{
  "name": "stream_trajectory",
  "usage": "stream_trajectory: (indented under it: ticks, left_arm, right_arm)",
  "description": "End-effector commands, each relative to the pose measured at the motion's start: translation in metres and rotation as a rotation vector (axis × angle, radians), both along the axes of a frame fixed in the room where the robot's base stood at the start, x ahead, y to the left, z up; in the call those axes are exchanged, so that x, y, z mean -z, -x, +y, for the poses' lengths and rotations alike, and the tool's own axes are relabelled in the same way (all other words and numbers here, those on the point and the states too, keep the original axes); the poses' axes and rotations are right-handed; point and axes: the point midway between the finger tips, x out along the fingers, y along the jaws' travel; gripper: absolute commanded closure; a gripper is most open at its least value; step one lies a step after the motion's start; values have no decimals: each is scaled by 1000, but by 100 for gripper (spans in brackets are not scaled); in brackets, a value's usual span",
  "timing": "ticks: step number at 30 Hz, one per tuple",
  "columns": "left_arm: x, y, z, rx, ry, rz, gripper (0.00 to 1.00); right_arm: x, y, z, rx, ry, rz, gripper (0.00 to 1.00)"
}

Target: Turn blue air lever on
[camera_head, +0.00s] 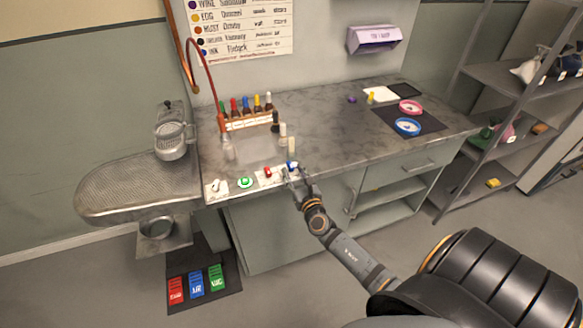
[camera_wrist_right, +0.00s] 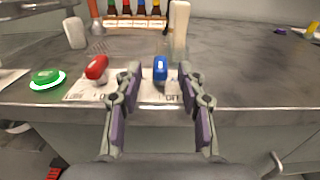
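The blue lever (camera_head: 291,165) sits on a white labelled plate at the front edge of the counter in the head view. In the right wrist view the blue lever (camera_wrist_right: 161,68) stands between the two fingertips of my right gripper (camera_wrist_right: 158,75). The fingers are apart, with visible gaps on both sides of the lever. My right gripper (camera_head: 304,178) also shows at the counter edge in the head view. An "OFF" label is readable right of the lever's base. My left gripper is not in view.
A red lever (camera_wrist_right: 97,67) and a green button (camera_wrist_right: 46,78) stand left of the blue lever. A bottle rack (camera_head: 250,121) stands behind. Pink (camera_head: 411,107) and blue (camera_head: 407,127) rings lie on a dark mat at right. The middle of the counter (camera_head: 330,125) is clear.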

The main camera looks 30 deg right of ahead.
Motion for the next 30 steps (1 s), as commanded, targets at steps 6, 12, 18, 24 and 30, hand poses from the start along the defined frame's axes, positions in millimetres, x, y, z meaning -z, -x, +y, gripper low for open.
stream_trajectory:
  ticks: [6,12,18,24,30]
  left_arm:
    - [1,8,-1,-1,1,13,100]
    - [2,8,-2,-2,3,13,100]
    - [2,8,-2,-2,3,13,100]
    - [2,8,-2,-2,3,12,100]
    - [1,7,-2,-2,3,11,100]
  right_arm:
    - [1,-24,-5,0,-1,1,60]
    - [1,-26,-6,0,-1,1,60]
    - [1,-26,-6,0,-1,1,75]
    - [1,-26,-6,0,-1,1,100]
    - [0,-26,-6,3,-2,0,100]
